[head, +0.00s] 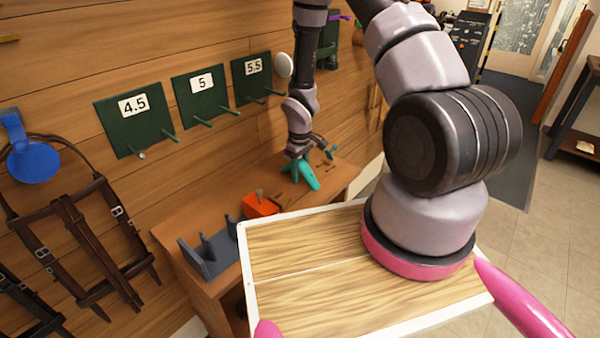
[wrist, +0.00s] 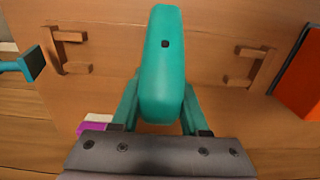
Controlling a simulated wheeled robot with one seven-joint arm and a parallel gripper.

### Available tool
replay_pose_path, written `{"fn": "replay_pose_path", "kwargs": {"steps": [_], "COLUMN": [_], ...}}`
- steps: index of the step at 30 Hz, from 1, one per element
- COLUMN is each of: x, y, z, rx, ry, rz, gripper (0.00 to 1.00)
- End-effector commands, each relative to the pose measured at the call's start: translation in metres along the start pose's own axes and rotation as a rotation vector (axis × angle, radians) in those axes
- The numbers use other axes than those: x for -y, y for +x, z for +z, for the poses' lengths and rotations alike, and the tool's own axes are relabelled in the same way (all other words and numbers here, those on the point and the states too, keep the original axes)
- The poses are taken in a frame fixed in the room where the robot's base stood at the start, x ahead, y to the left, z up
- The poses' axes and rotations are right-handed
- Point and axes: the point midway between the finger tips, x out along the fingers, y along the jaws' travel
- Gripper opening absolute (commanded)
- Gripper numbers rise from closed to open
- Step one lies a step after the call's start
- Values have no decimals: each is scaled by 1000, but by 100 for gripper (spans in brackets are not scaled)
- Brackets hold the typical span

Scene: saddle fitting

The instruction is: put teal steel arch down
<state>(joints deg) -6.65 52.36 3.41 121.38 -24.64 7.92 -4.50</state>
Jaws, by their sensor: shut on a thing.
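The teal steel arch (head: 307,174) is at my gripper (head: 298,155), over the far part of the wooden bench. My gripper points down and is shut on it. In the wrist view the arch (wrist: 162,70) shows as a long rounded teal bar with a small dark hole, with teal pieces slanting down on both sides. Two small wooden brackets lie on the bench, one to its left (wrist: 66,50) and one to its right (wrist: 250,68). I cannot tell whether the arch touches the bench. The grip itself is mostly hidden.
An orange block (head: 261,205) and a dark grey rack (head: 210,255) stand nearer on the bench (head: 185,222). Another teal piece (wrist: 25,65) is left of the arch in the wrist view. Green number plates with pegs (head: 135,118) hang on the wall behind.

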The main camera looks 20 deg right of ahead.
Motion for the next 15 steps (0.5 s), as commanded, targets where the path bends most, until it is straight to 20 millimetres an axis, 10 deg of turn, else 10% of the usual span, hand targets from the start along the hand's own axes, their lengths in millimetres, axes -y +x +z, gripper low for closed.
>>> {"fn": "replay_pose_path", "kwargs": {"steps": [2,3,5,15], "x": [0,0,0,0], "y": [2,2,2,1], "z": [0,0,0,0], "rx": [0,0,0,0], "ry": [0,0,0,0], "rz": [0,0,0,0], "gripper": [0,52,74,74]}}
